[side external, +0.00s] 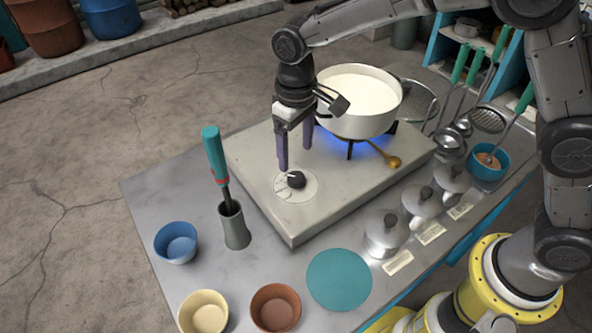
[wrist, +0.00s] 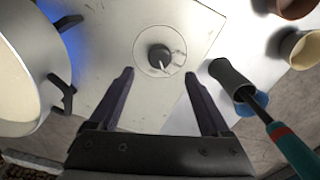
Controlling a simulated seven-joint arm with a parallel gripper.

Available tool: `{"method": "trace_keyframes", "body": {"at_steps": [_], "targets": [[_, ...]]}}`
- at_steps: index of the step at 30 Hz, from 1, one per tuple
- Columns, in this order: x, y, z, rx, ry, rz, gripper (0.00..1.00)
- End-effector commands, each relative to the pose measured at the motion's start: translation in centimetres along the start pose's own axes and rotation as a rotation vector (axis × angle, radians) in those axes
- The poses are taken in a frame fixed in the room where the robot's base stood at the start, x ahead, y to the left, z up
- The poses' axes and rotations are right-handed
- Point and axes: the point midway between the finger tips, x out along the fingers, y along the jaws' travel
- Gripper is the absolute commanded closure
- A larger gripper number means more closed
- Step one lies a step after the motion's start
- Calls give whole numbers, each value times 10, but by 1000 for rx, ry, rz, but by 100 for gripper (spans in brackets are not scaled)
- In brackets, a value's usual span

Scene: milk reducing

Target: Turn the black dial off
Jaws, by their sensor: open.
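The black dial (side external: 296,180) sits on a round pale plate at the front corner of the stove top (side external: 330,200). It also shows in the wrist view (wrist: 159,56), ahead of the fingertips, with a white pointer line on it. My gripper (side external: 295,155) is open and empty, pointing down just above and behind the dial; its fingers also show in the wrist view (wrist: 158,75). The fingers appear apart from the dial. A pot (side external: 350,125) of white milk stands on the burner, and a blue flame (side external: 372,148) glows under it.
A metal holder (side external: 234,228) with a teal-handled tool stands left of the stove. Blue (side external: 176,243), cream (side external: 203,314) and brown (side external: 275,308) bowls and a teal disc (side external: 339,279) lie in front. Lidded metal jars (side external: 384,236) line the right.

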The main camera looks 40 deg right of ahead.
Motion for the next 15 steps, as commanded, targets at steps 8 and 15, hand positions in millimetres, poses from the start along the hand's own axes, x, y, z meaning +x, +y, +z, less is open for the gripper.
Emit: {"method": "trace_keyframes", "body": {"at_steps": [8, 15], "targets": [[50, 0, 1, 1, -3, 1, 19], [69, 0, 0, 1, 0, 0, 19]]}}
